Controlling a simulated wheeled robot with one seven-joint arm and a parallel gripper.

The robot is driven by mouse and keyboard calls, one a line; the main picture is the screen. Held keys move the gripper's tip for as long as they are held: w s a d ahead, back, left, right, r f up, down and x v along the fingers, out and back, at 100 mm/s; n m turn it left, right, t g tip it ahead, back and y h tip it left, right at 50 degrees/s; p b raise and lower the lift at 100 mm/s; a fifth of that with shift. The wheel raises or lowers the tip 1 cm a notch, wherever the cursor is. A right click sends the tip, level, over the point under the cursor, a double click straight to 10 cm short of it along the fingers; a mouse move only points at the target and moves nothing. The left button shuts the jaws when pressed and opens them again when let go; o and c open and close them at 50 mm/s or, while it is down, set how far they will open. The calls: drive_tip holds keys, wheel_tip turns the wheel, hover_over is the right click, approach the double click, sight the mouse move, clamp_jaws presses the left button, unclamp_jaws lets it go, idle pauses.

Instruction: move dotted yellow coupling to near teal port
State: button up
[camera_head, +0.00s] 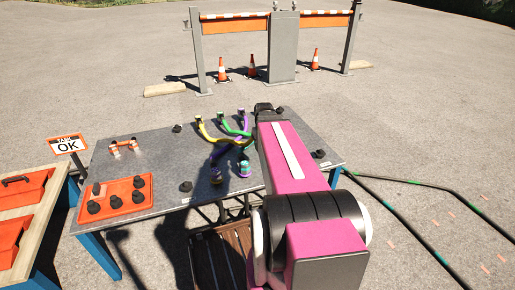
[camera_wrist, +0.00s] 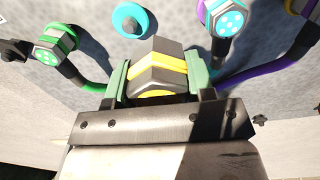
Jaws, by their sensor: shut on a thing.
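In the wrist view, my gripper (camera_wrist: 157,82) is shut on a dark grey, faceted coupling with a yellow band (camera_wrist: 157,66). The green finger pads press on both sides of it. I cannot make out dots on its visible faces. A teal ring with a dark centre, the teal port (camera_wrist: 131,20), lies on the grey surface just beyond the held coupling, a little to the left and apart from it. In the head view, my pink arm hides the gripper and the held coupling, and I cannot pick out the teal port.
In the wrist view, a green-banded coupling (camera_wrist: 60,42) lies left and a teal-dotted coupling (camera_wrist: 229,22) close right, each with a cable. The grey table (camera_head: 150,215) also carries yellow, green and purple cables (camera_head: 228,138) and an orange tray (camera_head: 125,182) with dark knobs.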

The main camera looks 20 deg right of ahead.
drive_tip(key=shift+w+d, duration=0.25)
drive_tip(key=shift+d, duration=1.05)
drive_tip(key=shift+w+d, duration=0.25)
drive_tip(key=shift+d, duration=1)
drive_tip(key=shift+f, duration=3.5)
drive_tip(key=shift+f, duration=0.2)
drive_tip(key=shift+f, duration=0.35)
drive_tip(key=shift+f, duration=0.1)
drive_tip(key=shift+f, duration=0.75)
drive_tip(key=shift+f, duration=0.5)
drive_tip(key=o, duration=1.1)
